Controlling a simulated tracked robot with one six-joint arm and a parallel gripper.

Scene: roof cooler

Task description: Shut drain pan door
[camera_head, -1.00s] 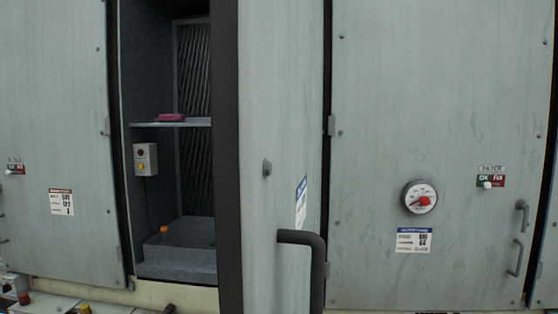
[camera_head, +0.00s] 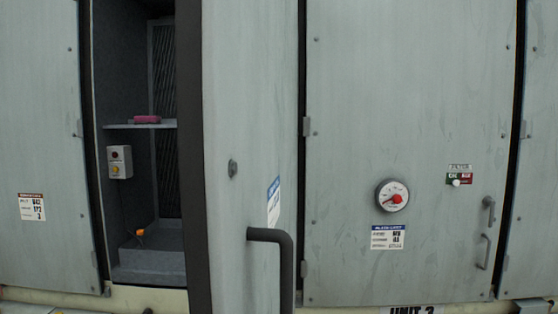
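The open door (camera_head: 245,110) stands swung out towards me, its dark edge facing left. It has a dark bar handle (camera_head: 270,236) low on its face and a blue and white label (camera_head: 273,202). Left of it the compartment (camera_head: 150,262) is open, with a grey pan-like tray at its bottom and an orange item (camera_head: 139,233) there. My gripper is not in view.
Inside the compartment are a shelf (camera_head: 140,126) with a pink item (camera_head: 147,119) and a switch box (camera_head: 120,161). To the right, a closed panel (camera_head: 440,90) carries a red-needled gauge (camera_head: 392,196), a filter tag (camera_head: 459,179) and handles (camera_head: 484,250). Another closed panel (camera_head: 35,120) is at left.

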